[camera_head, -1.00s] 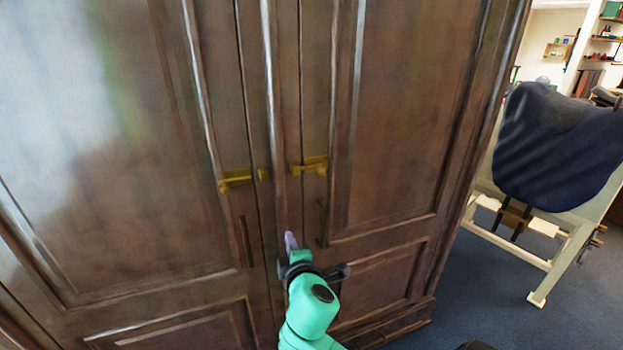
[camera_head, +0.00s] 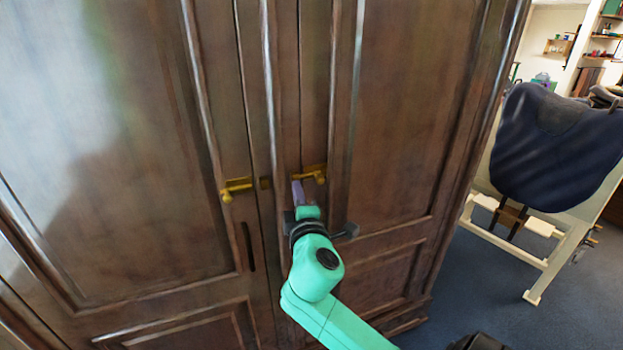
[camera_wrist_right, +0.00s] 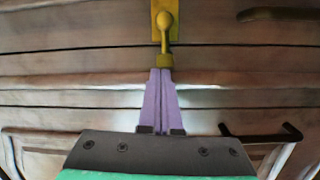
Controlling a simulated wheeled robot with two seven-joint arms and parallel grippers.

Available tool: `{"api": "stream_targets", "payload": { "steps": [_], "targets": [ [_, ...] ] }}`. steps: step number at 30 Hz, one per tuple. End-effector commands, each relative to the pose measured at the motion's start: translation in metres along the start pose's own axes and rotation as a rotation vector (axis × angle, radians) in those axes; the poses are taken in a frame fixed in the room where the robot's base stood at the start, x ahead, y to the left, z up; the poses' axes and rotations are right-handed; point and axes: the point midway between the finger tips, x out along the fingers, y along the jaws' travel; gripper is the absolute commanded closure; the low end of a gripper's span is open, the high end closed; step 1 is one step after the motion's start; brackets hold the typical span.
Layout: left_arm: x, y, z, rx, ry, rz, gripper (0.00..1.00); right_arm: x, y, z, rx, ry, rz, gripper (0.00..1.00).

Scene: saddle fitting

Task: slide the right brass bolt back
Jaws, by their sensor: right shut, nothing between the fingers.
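The right brass bolt (camera_head: 312,173) sits on the right wardrobe door beside the centre seam; it also shows at the top of the wrist view, with its round knob (camera_wrist_right: 165,20) and a rod end towards my fingers. My right gripper (camera_head: 297,184) is shut and empty, its purple fingers together. In the wrist view its tips (camera_wrist_right: 160,72) are at the rod end, apparently touching or very close; I cannot tell which. The tips partly cover the bolt's left end in the head view. My left gripper is not in view.
The left brass bolt (camera_head: 237,187) is on the left door, with a small brass keeper (camera_head: 265,183) near the seam. Dark bar handles sit lower on the doors, one on the left door (camera_head: 248,247). A saddle stand (camera_head: 545,270) with a dark blue covered saddle stands at right.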

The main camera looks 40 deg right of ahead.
Motion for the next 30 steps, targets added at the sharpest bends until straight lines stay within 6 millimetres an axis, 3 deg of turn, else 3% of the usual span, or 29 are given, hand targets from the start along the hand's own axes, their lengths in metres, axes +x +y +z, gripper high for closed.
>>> {"api": "stream_targets", "payload": {
  "steps": [6, 12, 26, 30],
  "targets": [
    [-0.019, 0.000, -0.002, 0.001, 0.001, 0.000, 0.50, 0.044, 0.004, 0.000, -0.002, -0.002, 0.000, 1.00],
    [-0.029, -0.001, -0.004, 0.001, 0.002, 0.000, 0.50, 0.033, 0.001, 0.030, -0.002, -0.001, -0.004, 1.00],
    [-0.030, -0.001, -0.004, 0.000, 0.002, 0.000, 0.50, 0.030, -0.001, 0.040, 0.000, 0.000, -0.001, 1.00],
    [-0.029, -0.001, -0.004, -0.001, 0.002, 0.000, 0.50, 0.033, 0.000, 0.061, -0.001, -0.003, -0.003, 1.00]
  ]
}}
